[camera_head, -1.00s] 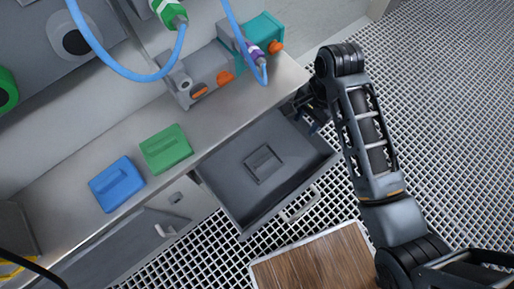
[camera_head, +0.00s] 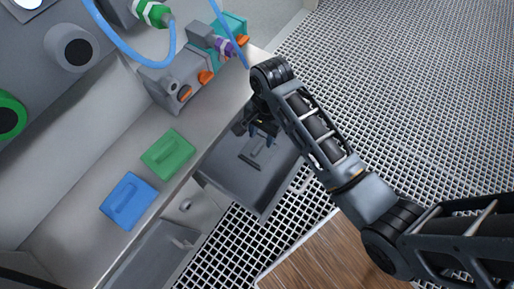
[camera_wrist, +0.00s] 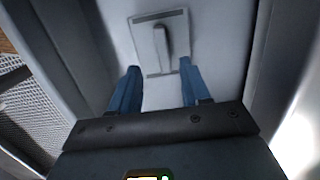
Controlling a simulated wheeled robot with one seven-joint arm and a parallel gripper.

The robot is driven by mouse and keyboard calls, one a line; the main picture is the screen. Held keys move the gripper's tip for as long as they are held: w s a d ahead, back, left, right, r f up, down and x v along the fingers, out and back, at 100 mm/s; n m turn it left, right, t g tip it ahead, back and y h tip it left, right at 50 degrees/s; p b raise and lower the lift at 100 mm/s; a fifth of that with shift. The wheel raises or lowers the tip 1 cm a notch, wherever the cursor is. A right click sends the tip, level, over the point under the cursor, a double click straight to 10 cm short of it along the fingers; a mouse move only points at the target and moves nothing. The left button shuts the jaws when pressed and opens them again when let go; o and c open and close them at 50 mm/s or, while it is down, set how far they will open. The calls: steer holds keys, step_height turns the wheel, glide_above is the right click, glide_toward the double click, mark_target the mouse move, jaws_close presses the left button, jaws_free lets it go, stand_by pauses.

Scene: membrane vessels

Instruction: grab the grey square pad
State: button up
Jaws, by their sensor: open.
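The grey square pad (camera_head: 252,156) lies in the open drawer (camera_head: 228,181), partly hidden by my gripper (camera_head: 262,134) in the head view. In the wrist view the pad (camera_wrist: 147,35) is flat, with a raised bar handle across its middle. My gripper (camera_wrist: 158,72) is open and empty. Its two blue fingers stand apart, with the near part of the pad showing between them. The handle lies beyond the fingertips in the picture. I cannot tell how high the fingers are above the pad.
The drawer walls rise on both sides in the wrist view. A green pad (camera_head: 168,153) and a blue pad (camera_head: 129,201) lie on the counter (camera_head: 75,215). Pump units (camera_head: 176,82) with blue hoses stand at the counter's far end. A wooden surface (camera_head: 330,255) is below the drawer.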

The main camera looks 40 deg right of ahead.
mark_target(258, 146)
steer(key=f, duration=0.1)
steer(key=a+f, duration=0.1)
steer(key=f, duration=0.1)
steer(key=shift+f, duration=0.8)
steer(key=shift+c, duration=0.5)
jaws_close()
